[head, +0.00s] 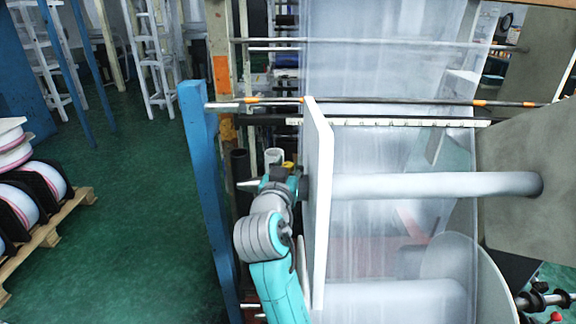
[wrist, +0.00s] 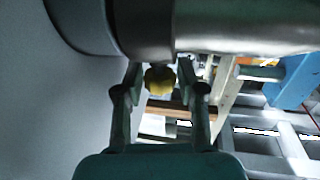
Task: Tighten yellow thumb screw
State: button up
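The yellow thumb screw (wrist: 160,80) shows in the wrist view, just below a large grey metal cylinder (wrist: 140,25). My gripper (wrist: 163,78) is open, with one finger to each side of the screw and a small gap visible on both sides. The fingers look apart from the screw; their exact depth against it is hard to tell. In the head view my gripper (head: 279,178) is beside the left face of the white upright panel (head: 318,190). A small yellow patch (head: 289,165) shows there; I cannot tell whether it is the screw.
A blue post (head: 204,180) stands close left of my arm. A pale roller (head: 435,185) and clear film lie right of the panel. A pallet (head: 45,235) with wrapped rolls (head: 35,190) is at the far left. The green floor (head: 140,200) between is clear.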

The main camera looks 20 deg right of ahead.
grip_shut()
jog(key=shift+g+h, duration=0.3)
jog(key=shift+h, duration=0.1)
jog(key=shift+a+m+g+h, duration=0.1)
jog(key=shift+m+g+h, duration=0.6)
jog(key=shift+m+h, duration=0.35)
jog(key=m+g+h, duration=0.3)
jog(key=g, duration=0.1)
jog(key=shift+w+m+h, duration=0.1)
jog(key=shift+m+h, duration=0.15)
jog(key=shift+m, duration=0.1)
jog(key=m+g+h, duration=0.1)
jog(key=m+g, duration=0.2)
jog(key=g, duration=0.1)
jog(key=m+g+h, duration=0.1)
jog(key=m+g, duration=0.2)
jog(key=g, duration=0.2)
jog(key=shift+h, duration=0.4)
jog(key=shift+g, duration=0.6)
